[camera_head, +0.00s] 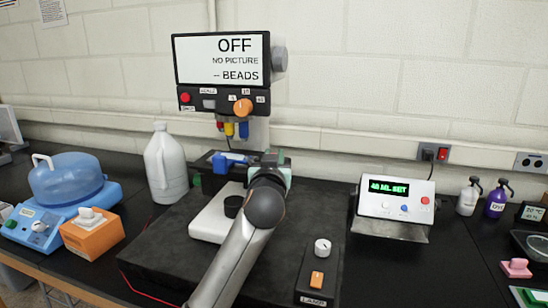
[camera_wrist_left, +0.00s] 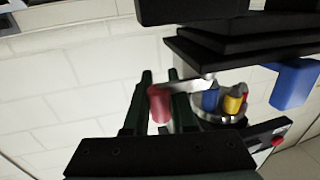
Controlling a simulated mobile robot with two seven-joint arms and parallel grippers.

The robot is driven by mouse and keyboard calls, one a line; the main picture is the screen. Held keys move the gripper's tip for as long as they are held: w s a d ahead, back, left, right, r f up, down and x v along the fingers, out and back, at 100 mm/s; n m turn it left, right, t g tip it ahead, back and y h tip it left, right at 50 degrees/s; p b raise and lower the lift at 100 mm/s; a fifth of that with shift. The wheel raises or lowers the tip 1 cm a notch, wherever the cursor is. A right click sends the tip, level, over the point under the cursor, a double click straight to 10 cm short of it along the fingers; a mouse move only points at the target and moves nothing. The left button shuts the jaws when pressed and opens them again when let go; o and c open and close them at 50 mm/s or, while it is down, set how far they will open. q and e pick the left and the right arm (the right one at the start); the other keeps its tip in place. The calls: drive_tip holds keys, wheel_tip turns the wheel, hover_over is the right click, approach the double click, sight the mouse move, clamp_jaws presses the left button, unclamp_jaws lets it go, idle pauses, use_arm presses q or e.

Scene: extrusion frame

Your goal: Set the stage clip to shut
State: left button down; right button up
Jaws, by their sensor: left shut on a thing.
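My left gripper (camera_head: 275,158) reaches over the microscope stage in the head view, and its wrist hides the clip there. In the left wrist view its two dark green fingers (camera_wrist_left: 160,108) are shut around a red cylindrical knob (camera_wrist_left: 159,101) on a light metal arm, which looks like the stage clip's handle. Whether the clip itself is open or shut I cannot tell. The microscope's blue, yellow and red lenses (camera_head: 229,129) hang above the stage; they also show beside the fingers in the left wrist view (camera_wrist_left: 232,98). My right gripper is not in view.
The microscope screen (camera_head: 222,60) reads OFF, NO PICTURE, BEADS. A white jug (camera_head: 165,165) stands left of the stage, near an orange box (camera_head: 92,238) and a blue device (camera_head: 55,220). A lamp box (camera_head: 318,280) and a white panel (camera_head: 394,207) stand to the right.

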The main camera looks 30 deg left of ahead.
use_arm(q)
drive_tip(key=c, duration=0.7)
unclamp_jaws()
drive_tip(key=b+v, duration=0.1)
drive_tip(key=v, duration=1.1)
drive_tip(key=shift+s+d+b, duration=0.1)
drive_tip(key=shift+s+b, duration=0.15)
drive_tip(key=shift+b, duration=0.15)
